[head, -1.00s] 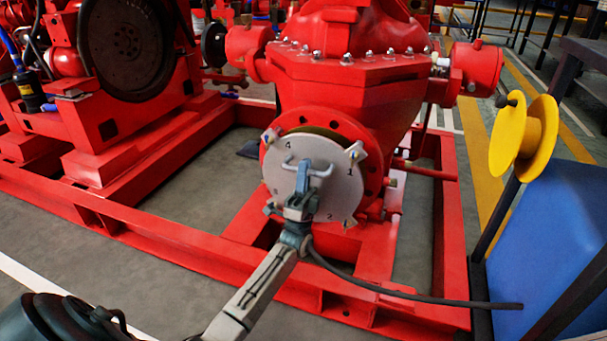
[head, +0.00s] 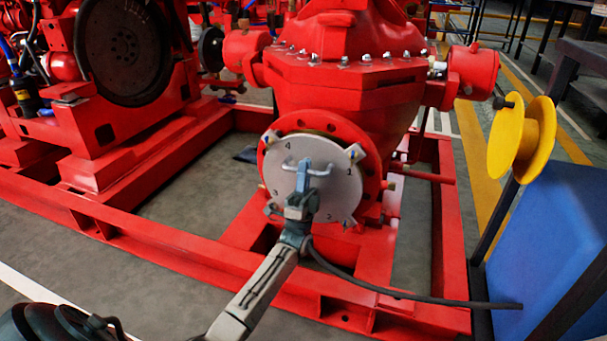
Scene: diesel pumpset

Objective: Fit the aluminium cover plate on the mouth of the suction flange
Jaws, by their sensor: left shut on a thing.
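The aluminium cover plate (head: 335,190) is a grey disc with lugs at its edge and numbers 1 to 4 near the rim. It stands upright in front of the red suction flange (head: 361,142) and hides the mouth. The flange rim shows above and to the right of the plate. I cannot tell whether plate and flange touch. My left gripper (head: 303,183) is shut on the U-shaped handle (head: 318,172) at the plate's middle. My right gripper is not in view.
The red pump (head: 345,90) stands on a red base frame (head: 190,252). A dark cable (head: 400,294) runs right from my left wrist. A yellow reel (head: 522,140) and a blue box (head: 560,225) stand at the right. An engine with a dark flywheel (head: 125,50) is at the left.

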